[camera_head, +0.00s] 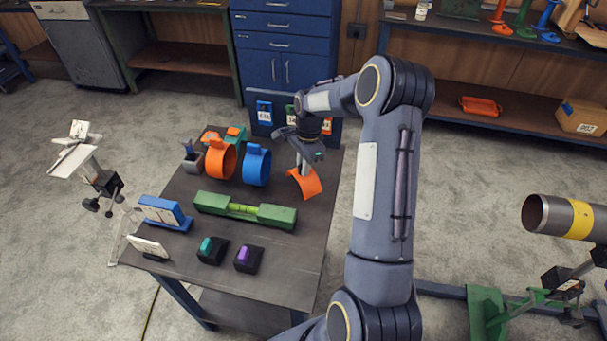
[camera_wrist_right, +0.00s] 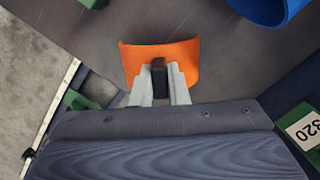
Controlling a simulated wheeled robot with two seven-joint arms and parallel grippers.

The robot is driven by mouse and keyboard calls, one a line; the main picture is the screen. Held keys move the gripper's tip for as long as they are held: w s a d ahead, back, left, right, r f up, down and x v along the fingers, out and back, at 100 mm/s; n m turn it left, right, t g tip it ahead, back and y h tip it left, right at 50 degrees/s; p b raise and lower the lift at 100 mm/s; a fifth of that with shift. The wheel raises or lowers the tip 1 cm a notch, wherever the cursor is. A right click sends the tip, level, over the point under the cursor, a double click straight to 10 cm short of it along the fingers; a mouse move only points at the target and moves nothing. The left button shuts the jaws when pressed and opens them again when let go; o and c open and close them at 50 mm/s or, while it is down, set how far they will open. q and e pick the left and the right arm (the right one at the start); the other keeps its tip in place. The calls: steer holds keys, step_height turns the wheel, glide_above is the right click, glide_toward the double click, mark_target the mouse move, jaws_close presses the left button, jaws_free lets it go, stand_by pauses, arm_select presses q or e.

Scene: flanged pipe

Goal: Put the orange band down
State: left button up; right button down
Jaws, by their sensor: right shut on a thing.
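The orange band (camera_head: 306,184) is a short curved piece at the right side of the dark table (camera_head: 285,272). My right gripper (camera_head: 303,166) is above it, pointing down, and is shut on it. In the right wrist view the orange band (camera_wrist_right: 182,58) shows its curved face, with the fingers of my right gripper (camera_wrist_right: 160,80) at its near edge. Whether the band touches the tabletop is hard to tell. My left gripper is not in view.
An orange ring (camera_head: 220,158) and a blue ring (camera_head: 257,165) stand left of the band. A green level-like block (camera_head: 244,210) lies in front. A blue holder (camera_head: 165,212) and two small dark blocks (camera_head: 212,251) sit nearer. A labelled panel (camera_head: 264,112) stands at the back.

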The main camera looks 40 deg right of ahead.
steer(key=shift+f+b, duration=0.55)
steer(key=shift+f, duration=0.9)
steer(key=shift+f, duration=0.2)
steer(key=c, duration=1.4)
jaws_free()
